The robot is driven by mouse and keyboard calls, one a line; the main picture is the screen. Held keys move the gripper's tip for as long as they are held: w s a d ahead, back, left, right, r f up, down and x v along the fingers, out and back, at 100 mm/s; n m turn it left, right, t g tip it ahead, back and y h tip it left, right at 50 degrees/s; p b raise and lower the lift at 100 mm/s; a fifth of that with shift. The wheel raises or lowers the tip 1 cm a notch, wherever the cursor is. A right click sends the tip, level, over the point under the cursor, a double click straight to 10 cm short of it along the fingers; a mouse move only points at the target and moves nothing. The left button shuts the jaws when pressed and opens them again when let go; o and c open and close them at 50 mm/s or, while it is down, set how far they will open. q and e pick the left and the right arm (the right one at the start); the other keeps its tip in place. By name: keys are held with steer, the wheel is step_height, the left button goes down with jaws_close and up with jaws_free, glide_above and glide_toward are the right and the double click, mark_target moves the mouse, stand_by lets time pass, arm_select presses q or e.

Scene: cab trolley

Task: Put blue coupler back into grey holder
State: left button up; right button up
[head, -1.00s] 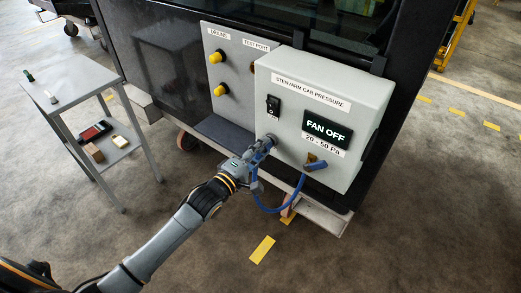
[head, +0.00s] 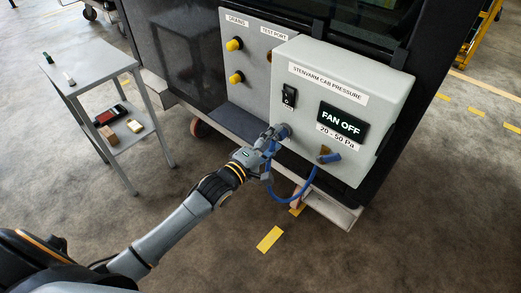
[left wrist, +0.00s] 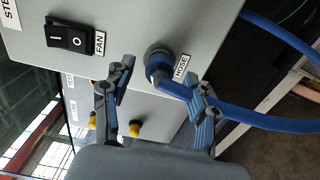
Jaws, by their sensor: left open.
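The grey round holder (left wrist: 157,54) is on the front of the grey pressure box, beside the HOSE label. The blue coupler (left wrist: 160,70) is at its mouth, with blue hose leading off to the right; I cannot tell how deep it sits. In the head view the holder (head: 284,130) is at the box's lower left, and my gripper covers the coupler. My left gripper (head: 271,136) is in front of it. In the left wrist view its fingers (left wrist: 161,76) are apart, one on each side of the coupler. My right gripper is out of view.
The blue hose (head: 297,199) hangs in a loop below the box (head: 338,72), its other end near a brass fitting (head: 325,150). The box display reads FAN OFF. Yellow-capped ports (head: 235,44) are on the panel left. A grey trolley (head: 85,70) stands far left.

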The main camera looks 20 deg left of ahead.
arm_select(q)
steer(key=v, duration=1)
steer(key=shift+s, duration=0.4)
steer(key=shift+a+r, duration=0.1)
steer(key=o, duration=0.9)
steer(key=p+v, duration=0.3)
steer(key=v, duration=0.6)
